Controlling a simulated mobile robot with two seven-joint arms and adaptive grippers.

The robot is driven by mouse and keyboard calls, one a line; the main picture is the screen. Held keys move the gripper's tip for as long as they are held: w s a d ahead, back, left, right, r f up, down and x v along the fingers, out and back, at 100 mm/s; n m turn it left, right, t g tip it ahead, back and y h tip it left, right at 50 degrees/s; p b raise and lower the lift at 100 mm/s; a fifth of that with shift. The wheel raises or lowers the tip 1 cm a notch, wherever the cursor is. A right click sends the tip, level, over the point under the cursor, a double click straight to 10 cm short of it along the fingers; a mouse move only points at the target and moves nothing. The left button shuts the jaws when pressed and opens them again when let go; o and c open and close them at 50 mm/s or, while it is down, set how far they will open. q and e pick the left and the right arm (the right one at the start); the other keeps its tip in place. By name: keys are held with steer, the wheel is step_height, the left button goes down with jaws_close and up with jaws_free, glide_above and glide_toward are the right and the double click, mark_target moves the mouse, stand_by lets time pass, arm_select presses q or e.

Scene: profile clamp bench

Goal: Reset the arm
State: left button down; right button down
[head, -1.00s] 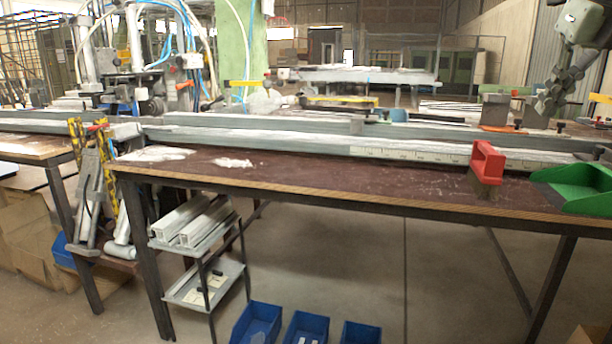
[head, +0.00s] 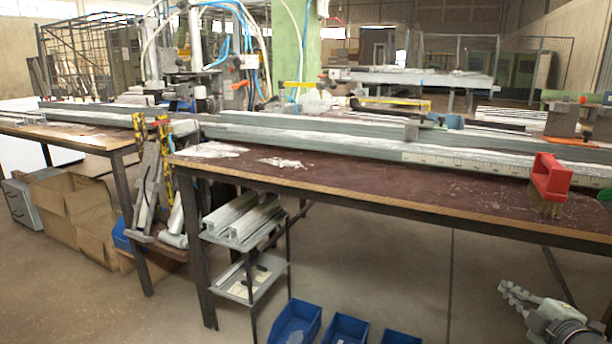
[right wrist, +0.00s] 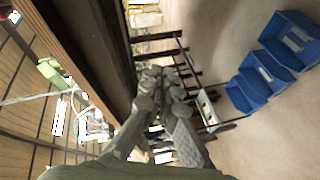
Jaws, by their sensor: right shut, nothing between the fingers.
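My right gripper (head: 506,287) is at the lower right of the head view, in front of the bench and lower than its top. Its fingers point left and are closed together with nothing held. In the right wrist view the same gripper (right wrist: 165,78) shows its fingers together, with the bench edge (right wrist: 72,50) to the left and the floor to the right. My left gripper is not in the head view.
The bench (head: 400,195) carries long metal profiles (head: 320,140) and a red-handled brush (head: 550,182) near its front edge. Blue bins (head: 296,325) stand on the floor, beside a small shelf rack (head: 250,285) with profile pieces. Open floor lies under the bench.

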steer(key=s+a+f+m+g+h, duration=0.35)
steer(key=s+f+m, duration=0.3)
steer(key=f, duration=0.55)
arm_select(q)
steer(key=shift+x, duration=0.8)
arm_select(e)
steer(key=s+a+f+m+g+y, duration=0.1)
steer(key=s+a+f+m+g, duration=0.1)
steer(key=s+a+f+g, duration=0.2)
steer(key=s+a+f+m+g+y, duration=0.2)
steer(key=s+a+f+g, duration=0.3)
steer(key=s+a+f, duration=0.6)
steer(key=s+a+m, duration=0.1)
steer(key=s, duration=0.5)
steer(key=shift+a+f, duration=0.2)
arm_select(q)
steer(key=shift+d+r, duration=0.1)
arm_select(e)
steer(key=shift+m, duration=0.25)
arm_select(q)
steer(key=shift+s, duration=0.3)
arm_select(e)
steer(key=shift+w, duration=0.1)
